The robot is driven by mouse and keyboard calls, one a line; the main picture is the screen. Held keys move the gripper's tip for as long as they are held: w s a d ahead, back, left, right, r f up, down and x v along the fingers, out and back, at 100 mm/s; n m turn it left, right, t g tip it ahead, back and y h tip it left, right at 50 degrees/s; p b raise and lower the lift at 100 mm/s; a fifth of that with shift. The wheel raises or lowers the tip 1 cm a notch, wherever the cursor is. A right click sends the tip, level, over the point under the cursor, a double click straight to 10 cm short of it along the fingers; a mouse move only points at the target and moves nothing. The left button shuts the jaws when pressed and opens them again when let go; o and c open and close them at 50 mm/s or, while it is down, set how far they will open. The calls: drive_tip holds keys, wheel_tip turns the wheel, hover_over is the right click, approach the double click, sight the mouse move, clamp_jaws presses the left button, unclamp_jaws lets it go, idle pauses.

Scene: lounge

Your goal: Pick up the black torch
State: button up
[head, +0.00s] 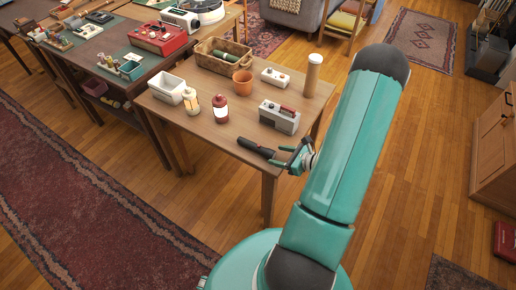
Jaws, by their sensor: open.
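The black torch (257,147) lies on its side near the front edge of the wooden table (204,127). My gripper (284,160) is open at the table's front right edge, with its jaws close to the right end of the torch. I cannot tell whether a finger touches the torch. My teal arm comes in from the lower right and hides part of the table's right side.
A grey device (279,117) stands just behind the torch. The tabletop left of the torch is clear.

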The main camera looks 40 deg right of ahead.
sight(274, 154)
drive_tip(key=x, duration=0.5)
drive_tip(key=shift+s+d, duration=0.1)
drive_tip(key=c, duration=1.2)
drive_tip(key=shift+r, duration=0.1)
